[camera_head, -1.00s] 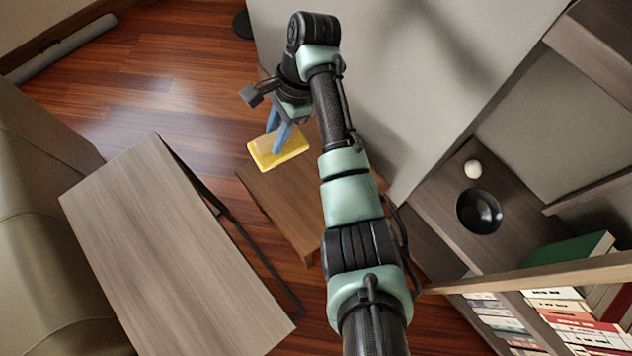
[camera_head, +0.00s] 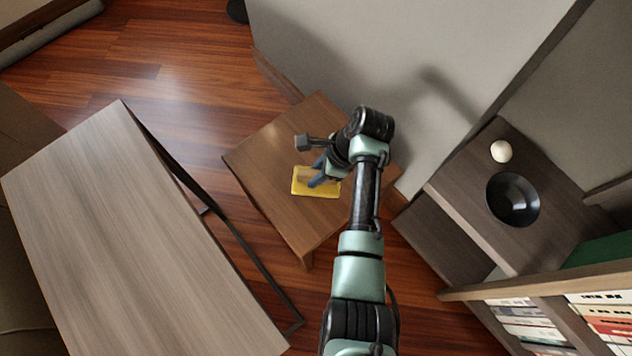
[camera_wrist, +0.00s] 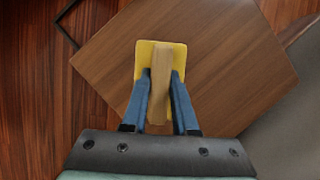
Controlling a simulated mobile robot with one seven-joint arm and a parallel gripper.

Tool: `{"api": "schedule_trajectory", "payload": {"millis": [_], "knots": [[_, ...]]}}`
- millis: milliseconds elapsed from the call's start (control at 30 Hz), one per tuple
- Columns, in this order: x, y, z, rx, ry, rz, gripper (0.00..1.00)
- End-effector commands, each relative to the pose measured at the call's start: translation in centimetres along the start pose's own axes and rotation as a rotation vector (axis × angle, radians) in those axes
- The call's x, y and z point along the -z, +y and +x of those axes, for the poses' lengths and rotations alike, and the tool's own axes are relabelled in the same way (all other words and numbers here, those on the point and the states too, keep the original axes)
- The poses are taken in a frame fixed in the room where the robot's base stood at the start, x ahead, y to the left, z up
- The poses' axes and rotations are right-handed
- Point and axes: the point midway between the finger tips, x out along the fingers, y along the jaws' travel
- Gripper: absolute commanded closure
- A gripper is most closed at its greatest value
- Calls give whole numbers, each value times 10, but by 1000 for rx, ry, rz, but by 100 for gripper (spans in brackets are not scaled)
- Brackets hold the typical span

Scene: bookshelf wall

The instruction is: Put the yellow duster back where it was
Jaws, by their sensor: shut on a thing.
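The yellow duster (camera_head: 303,187) is a flat yellow pad with a wooden handle. In the wrist view its wooden handle (camera_wrist: 160,85) stands between the two blue fingers. My gripper (camera_head: 318,178) is shut on that handle, and it also shows in the wrist view (camera_wrist: 161,78). The duster appears over the small brown wooden table (camera_head: 280,150), near its middle in the head view. I cannot tell whether the pad touches the tabletop. The far end of the pad shows in the wrist view, and its near part is partly hidden by the fingers.
A larger grey-brown table (camera_head: 120,230) stands at the left. A shelf (camera_head: 460,175) at the right bears a black bowl (camera_head: 513,199) and a white ball (camera_head: 501,151), with books (camera_head: 600,318) below. A grey wall (camera_head: 400,50) borders the small table. Its top looks otherwise clear.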

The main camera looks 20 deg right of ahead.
Motion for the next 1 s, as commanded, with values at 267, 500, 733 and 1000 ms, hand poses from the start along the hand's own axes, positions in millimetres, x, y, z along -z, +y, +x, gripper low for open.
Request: {"api": "schedule_trajectory", "payload": {"millis": [267, 500, 733, 1000], "knots": [[12, 0, 29, 0, -1, 1, 100], [16, -1, 38, 2, -1, -1, 100], [17, -1, 41, 1, -1, -1, 100], [17, 0, 41, 1, 0, -1, 43]]}}
